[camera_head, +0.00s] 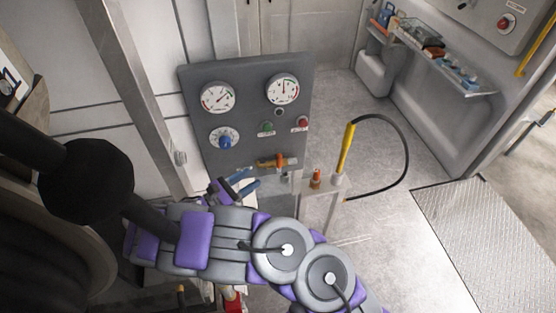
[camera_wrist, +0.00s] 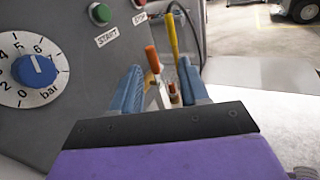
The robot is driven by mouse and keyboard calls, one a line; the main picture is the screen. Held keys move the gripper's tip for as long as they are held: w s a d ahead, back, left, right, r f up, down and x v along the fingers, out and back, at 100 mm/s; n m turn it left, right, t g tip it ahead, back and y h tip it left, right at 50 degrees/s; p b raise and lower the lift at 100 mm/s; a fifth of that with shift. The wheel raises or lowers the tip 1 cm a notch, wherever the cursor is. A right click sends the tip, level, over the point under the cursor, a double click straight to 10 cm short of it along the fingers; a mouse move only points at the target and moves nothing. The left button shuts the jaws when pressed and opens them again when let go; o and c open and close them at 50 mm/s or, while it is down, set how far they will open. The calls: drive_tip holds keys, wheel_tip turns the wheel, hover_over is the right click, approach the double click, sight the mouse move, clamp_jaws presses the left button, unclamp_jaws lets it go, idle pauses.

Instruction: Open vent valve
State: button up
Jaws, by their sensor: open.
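A valve with an orange handle (camera_head: 270,162) and a brass-coloured body sits low on the grey gauge panel (camera_head: 245,107). The orange handle (camera_wrist: 152,58) also shows upright in the wrist view, framed between my fingers and looking a little beyond them. My gripper (camera_head: 250,184) is open, its two blue fingers just left of and below the valve in the head view. In the wrist view my gripper (camera_wrist: 162,82) holds nothing that I can see. Whether a finger touches the handle I cannot tell. Which valve is the vent valve is not labelled in view.
The panel carries two dial gauges, a blue pressure knob (camera_head: 225,140), a green start button (camera_head: 267,128) and a red stop button (camera_head: 302,122). A yellow nozzle (camera_head: 346,150) with a black hose and a small orange-topped fitting (camera_head: 316,178) stand right of the valve.

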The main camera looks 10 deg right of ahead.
drive_tip(key=a+f+n+t, duration=0.1)
drive_tip(key=a+f+n, duration=0.1)
drive_tip(key=a+f, duration=0.1)
drive_tip(key=b, duration=0.3)
approach(279, 158)
drive_tip(key=shift+t+y, duration=0.3)
drive_tip(key=shift+y, duration=0.1)
drive_tip(key=x, duration=0.7)
drive_tip(key=f+x, duration=0.1)
drive_tip(key=x, duration=0.2)
drive_tip(key=shift+w+d, duration=0.15)
drive_tip(key=shift+d, duration=0.25)
drive_tip(key=shift+w, duration=0.1)
drive_tip(key=shift+a, duration=0.45)
drive_tip(key=shift+d, duration=0.5)
drive_tip(key=c, duration=0.5)
drive_tip(key=shift+a, duration=0.15)
clamp_jaws()
drive_tip(key=shift+w, duration=0.1)
